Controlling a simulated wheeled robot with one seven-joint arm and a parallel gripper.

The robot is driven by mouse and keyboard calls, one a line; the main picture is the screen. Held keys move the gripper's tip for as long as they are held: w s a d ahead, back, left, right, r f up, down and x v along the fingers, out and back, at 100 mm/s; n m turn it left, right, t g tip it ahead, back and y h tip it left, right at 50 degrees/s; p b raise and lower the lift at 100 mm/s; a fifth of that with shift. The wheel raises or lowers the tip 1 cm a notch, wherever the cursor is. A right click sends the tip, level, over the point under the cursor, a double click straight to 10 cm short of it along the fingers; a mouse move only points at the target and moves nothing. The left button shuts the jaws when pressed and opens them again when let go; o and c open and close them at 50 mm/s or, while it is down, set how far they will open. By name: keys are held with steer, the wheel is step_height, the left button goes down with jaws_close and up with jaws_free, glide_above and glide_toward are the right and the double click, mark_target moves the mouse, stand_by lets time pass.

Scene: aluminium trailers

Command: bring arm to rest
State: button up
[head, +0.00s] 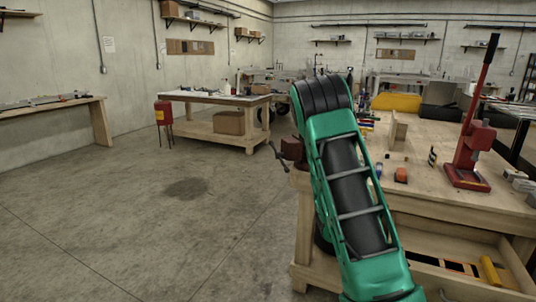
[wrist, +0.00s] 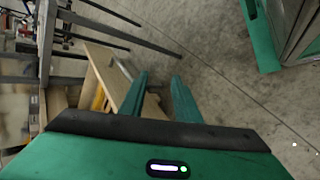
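My green and black arm stands in the middle of the head view, raised and bent at a black joint, and covers part of the wooden workbench (head: 440,210). My gripper does not show in the head view. In the wrist view my gripper (wrist: 160,76) has its two green fingers apart, with nothing between them. A light wooden board-like surface (wrist: 108,78) and the concrete floor lie beyond the fingers; I cannot tell how far off they are.
An open drawer (head: 450,252) sticks out below with a yellow item (head: 490,270). The floor (head: 150,215) at left is clear.

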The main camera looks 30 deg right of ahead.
steer(key=a+r+t+y, duration=0.6)
steer(key=a+r+t, duration=0.1)
steer(key=a+r, duration=1.3)
steer(key=shift+w+a+y, duration=0.15)
steer(key=shift+a+y, duration=0.1)
steer(key=shift+y, duration=0.05)
